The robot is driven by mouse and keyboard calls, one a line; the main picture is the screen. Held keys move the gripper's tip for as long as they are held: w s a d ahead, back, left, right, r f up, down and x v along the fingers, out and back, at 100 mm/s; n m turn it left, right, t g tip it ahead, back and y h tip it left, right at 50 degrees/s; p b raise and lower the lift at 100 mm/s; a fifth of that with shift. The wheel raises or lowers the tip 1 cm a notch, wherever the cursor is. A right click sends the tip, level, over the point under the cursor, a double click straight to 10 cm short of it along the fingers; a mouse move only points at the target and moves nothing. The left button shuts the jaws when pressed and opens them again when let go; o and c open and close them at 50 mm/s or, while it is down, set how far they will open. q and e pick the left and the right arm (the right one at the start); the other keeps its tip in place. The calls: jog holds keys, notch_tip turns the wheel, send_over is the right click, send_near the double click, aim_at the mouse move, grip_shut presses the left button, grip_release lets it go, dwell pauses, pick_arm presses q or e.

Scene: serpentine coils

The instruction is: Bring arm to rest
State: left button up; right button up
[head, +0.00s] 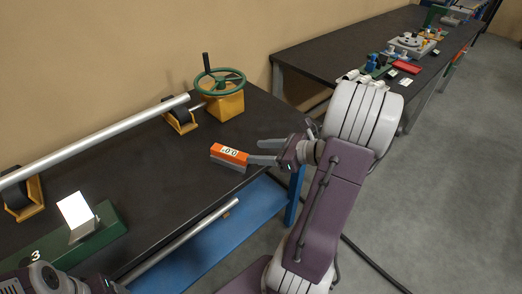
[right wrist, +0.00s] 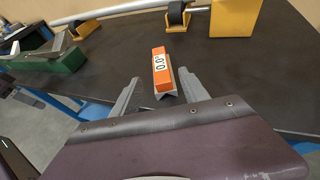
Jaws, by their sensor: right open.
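My right gripper (head: 258,151) is open and empty, above the front right part of the dark bench (head: 165,150). Its two fingers also show spread in the right wrist view (right wrist: 158,92). An orange block with a "0.0" display (head: 233,152) sits on a grey base on the bench, just past the fingertips. In the right wrist view the orange block (right wrist: 161,72) stands between and beyond the fingertips, with no finger closed on it. Part of my left arm (head: 55,284) shows at the bottom left of the head view; its jaw opening cannot be made out.
A long silver tube (head: 95,138) rests on yellow roller stands at the back. A green handwheel on a yellow box (head: 226,102) stands near the far corner. A green block (head: 88,240) carries a bright plate. A second bench (head: 345,55) holds several parts.

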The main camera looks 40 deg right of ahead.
dwell(0.3)
jog(key=s+a+r+n+g+y+p, duration=0.1)
jog(key=a+r+n+g+y+p, duration=0.25)
jog(key=a, duration=0.75)
jog(key=a+r+n+g+y+p, duration=0.15)
jog(key=a+n+g, duration=0.35)
jog(key=a, duration=0.6)
jog(key=s+a+f+n+g+h+p, duration=0.1)
jog(key=s+f+n+g+h, duration=0.2)
jog(key=s+n, duration=0.3)
jog(key=s+a+f+n+g+h+p, duration=0.1)
jog(key=s+f+n+g+h+p, duration=0.2)
jog(key=s+n, duration=0.35)
jog(key=w+d+f+n+t+h+b, duration=0.1)
jog(key=w+d+f+n+t+h, duration=0.1)
jog(key=w+d+n+h, duration=0.3)
jog(key=d+n+t, duration=0.1)
jog(key=d+n, duration=0.1)
jog(key=n, duration=0.2)
jog(key=shift+d, duration=0.4)
